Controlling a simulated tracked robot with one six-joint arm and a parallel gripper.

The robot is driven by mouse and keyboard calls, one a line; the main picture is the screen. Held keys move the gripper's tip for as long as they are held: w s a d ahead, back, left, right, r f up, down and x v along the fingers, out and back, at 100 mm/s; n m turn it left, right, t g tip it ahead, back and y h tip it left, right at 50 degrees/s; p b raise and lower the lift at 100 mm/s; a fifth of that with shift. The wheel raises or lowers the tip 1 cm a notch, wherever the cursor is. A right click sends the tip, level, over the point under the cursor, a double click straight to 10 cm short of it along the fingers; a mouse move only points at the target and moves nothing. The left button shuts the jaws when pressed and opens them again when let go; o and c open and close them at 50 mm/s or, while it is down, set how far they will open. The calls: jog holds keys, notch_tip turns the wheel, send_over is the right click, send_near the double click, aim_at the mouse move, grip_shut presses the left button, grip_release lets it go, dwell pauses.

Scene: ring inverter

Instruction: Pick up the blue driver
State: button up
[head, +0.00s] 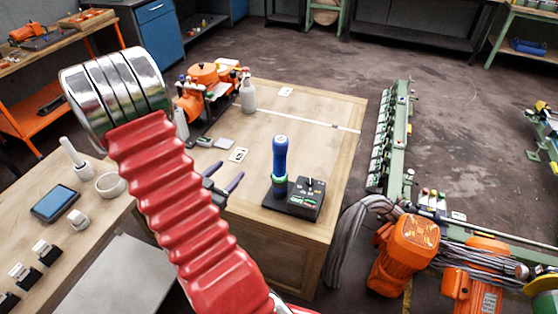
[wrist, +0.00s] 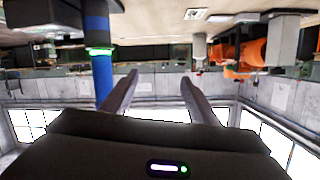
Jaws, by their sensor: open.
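The blue driver (head: 281,155) stands upright in a green-ringed holder on a black base (head: 308,205) near the front right corner of the wooden bench top. In the wrist view, which looks upside down, the blue driver (wrist: 102,70) is left of the fingers, with a glowing green ring around it. My gripper (head: 226,175) is left of the driver in the head view, partly hidden behind my red arm. In the wrist view my gripper (wrist: 160,78) has its two fingers apart with nothing between them. The fingers are not touching the driver.
An orange machine (head: 208,75) and a pale bottle (head: 248,96) stand at the back left of the bench (head: 325,150). Small cards lie on it. A green rail (head: 392,135) runs right of the bench. Cables and orange motors (head: 408,250) are at lower right. The bench's back right is clear.

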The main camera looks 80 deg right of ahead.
aim_at(275, 165)
jog(key=s+m+g+h, duration=0.1)
jog(key=s+g, duration=0.4)
jog(key=s, duration=0.5)
jog(key=shift+s+g, duration=0.2)
jog(key=shift+g, duration=0.1)
jog(key=shift+d+f, duration=0.1)
jog(key=shift+d, duration=0.1)
jog(key=shift+x, duration=4.15)
jog(key=shift+d, duration=0.1)
jog(key=x, duration=0.5)
jog(key=shift+c, duration=0.4)
